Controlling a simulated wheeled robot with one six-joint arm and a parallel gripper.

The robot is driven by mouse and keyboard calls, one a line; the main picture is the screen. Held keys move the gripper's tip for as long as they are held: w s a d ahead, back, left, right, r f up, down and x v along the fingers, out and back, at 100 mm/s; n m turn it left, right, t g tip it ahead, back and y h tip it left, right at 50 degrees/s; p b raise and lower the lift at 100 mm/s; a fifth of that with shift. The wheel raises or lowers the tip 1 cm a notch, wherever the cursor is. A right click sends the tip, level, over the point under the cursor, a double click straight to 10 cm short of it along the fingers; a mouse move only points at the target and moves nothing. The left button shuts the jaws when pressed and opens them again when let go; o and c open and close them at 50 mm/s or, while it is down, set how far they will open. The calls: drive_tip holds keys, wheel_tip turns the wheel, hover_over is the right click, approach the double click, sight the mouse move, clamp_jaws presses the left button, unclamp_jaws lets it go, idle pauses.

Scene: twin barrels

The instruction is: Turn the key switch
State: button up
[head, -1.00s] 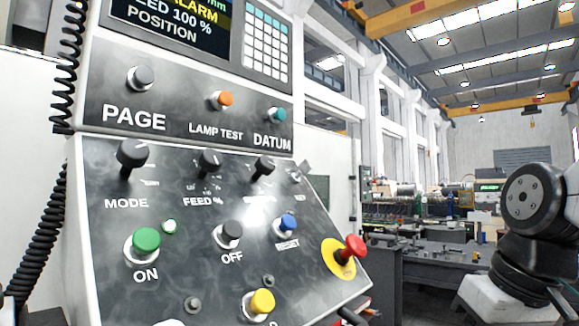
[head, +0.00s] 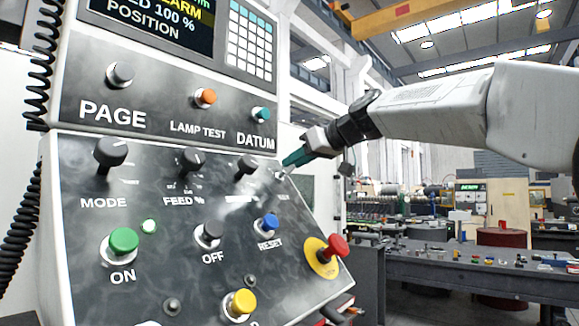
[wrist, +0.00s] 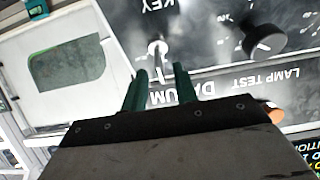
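The key switch is a small silver knob on the upper right of the sloped dark panel. In the wrist view the key switch (wrist: 157,47) sits under the upside-down KEY label, just beyond my fingertips and roughly in line with the gap between them. My gripper (wrist: 161,70) has two green fingers held apart with nothing seen between them. In the head view my gripper (head: 286,163) reaches in from the right to the panel's upper right edge. It largely covers the key switch there. I cannot tell whether the fingers touch it.
A black rotary knob (head: 247,165) stands just left of my gripper. The teal DATUM button (head: 261,115) is above it, the blue RESET button (head: 268,223) below. A red emergency stop (head: 338,246) sticks out at lower right.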

drive_tip(key=shift+x, duration=1.5)
clamp_jaws()
drive_tip(key=shift+m, duration=0.3)
drive_tip(key=m, duration=0.3)
drive_tip(key=m+t+h, duration=0.1)
drive_tip(key=m, duration=0.2)
drive_tip(key=shift+h, duration=0.3)
drive_tip(key=m+h, duration=0.1)
drive_tip(key=m, duration=0.5)
drive_tip(key=shift+d+f+h, duration=0.1)
drive_tip(key=shift+h, duration=0.3)
drive_tip(key=shift+m, duration=0.5)
